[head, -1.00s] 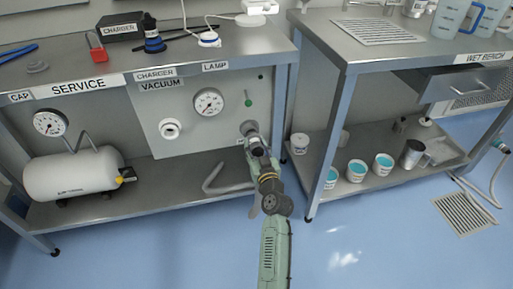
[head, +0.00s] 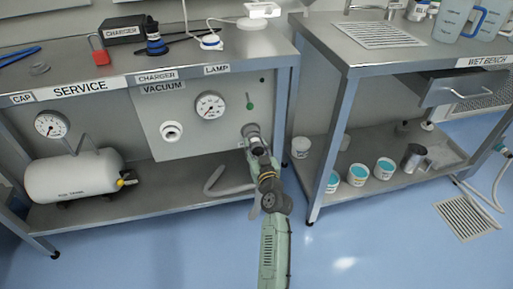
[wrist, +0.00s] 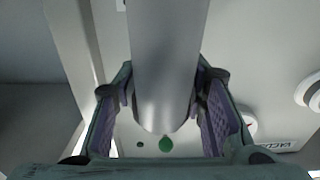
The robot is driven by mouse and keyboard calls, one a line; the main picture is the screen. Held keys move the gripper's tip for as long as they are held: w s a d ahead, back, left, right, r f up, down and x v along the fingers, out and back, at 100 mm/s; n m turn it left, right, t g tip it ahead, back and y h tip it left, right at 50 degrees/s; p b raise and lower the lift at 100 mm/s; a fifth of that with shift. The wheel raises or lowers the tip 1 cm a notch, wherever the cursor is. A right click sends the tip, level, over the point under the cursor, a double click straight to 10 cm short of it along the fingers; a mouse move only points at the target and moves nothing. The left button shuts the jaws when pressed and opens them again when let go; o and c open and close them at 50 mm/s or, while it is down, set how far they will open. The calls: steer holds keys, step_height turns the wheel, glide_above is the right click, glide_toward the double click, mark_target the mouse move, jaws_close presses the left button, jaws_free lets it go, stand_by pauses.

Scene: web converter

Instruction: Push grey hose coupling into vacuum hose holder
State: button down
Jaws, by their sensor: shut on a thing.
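The grey hose coupling (wrist: 165,65) is a smooth cylinder between the two purple-padded fingers of my gripper (wrist: 164,95) in the wrist view. In the head view my gripper (head: 256,143) is at the lower right corner of the service panel, shut on the coupling. The coupling's grey round end (head: 250,130) shows against the panel there. The vacuum hose holder cannot be told apart from the coupling and gripper, so I cannot tell how deep the coupling sits. A grey hose (head: 228,187) curves on the shelf below.
The service bench leg (head: 280,125) is close on the right. The wet bench (head: 395,60) stands beyond it.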

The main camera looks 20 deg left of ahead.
steer(key=shift+w+a, duration=0.3)
steer(key=shift+w, duration=0.2)
steer(key=c, duration=0.9)
jaws_free()
steer(key=v, duration=1.2)
steer(key=shift+s+r, duration=0.1)
